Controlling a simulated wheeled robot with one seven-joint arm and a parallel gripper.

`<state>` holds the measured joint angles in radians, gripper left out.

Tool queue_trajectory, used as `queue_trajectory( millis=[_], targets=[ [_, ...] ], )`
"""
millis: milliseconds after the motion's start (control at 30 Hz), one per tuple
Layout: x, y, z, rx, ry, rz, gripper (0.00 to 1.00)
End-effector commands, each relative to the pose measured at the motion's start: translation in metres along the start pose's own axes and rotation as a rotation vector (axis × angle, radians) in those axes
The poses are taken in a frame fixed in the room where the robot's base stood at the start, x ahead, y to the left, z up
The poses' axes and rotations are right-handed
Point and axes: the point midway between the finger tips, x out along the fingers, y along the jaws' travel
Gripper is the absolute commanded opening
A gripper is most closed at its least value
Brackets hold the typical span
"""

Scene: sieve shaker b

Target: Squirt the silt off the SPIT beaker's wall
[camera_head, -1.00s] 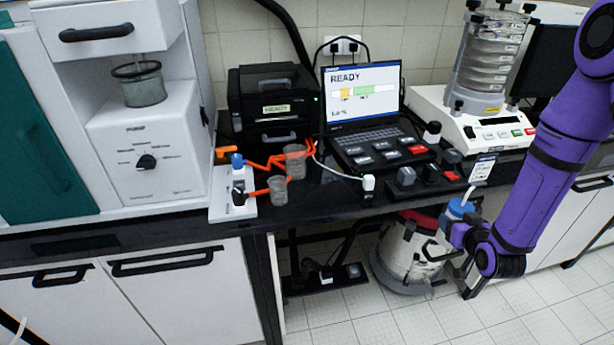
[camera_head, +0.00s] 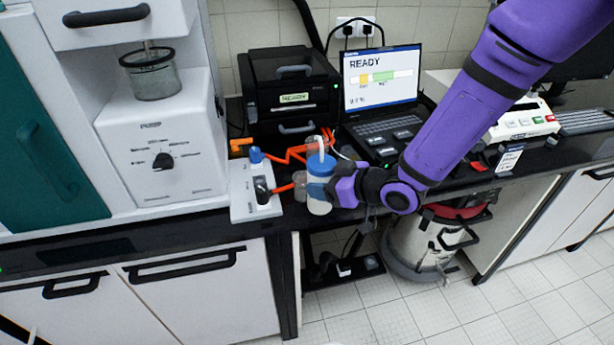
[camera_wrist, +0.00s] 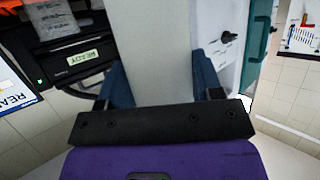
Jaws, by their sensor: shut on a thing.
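My gripper (camera_head: 338,188) is shut on a white wash bottle (camera_head: 319,207) with a blue cap and a pale spout. It holds the bottle upright at the bench's front edge. In the wrist view the bottle (camera_wrist: 150,50) is a pale column between the fingers. A glass beaker (camera_head: 299,188) stands just left of the bottle, partly hidden by it. Another beaker (camera_head: 313,144) is behind the spout, mostly hidden. A cloudy grey beaker (camera_head: 154,84) hangs at the white machine on the left. I cannot read SPIT on any beaker.
A black printer (camera_head: 290,80) and a laptop (camera_head: 380,75) reading READY stand behind. A vacuum cleaner (camera_head: 420,245) is under the bench. My arm crosses over the right side of the bench.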

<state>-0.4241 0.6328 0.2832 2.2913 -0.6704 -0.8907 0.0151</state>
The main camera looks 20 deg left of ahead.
Motion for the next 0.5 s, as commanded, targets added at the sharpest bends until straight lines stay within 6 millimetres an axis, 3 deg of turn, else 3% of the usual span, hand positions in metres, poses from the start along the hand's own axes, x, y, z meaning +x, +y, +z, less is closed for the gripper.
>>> queue_trajectory(
  millis=[167, 500],
  targets=[
    [0.0039, -0.0114, -0.0070, -0.015, 0.000, -0.036, 0.52],
    [0.0035, -0.0115, -0.0071, -0.015, 0.000, -0.036, 0.52]
  ],
)
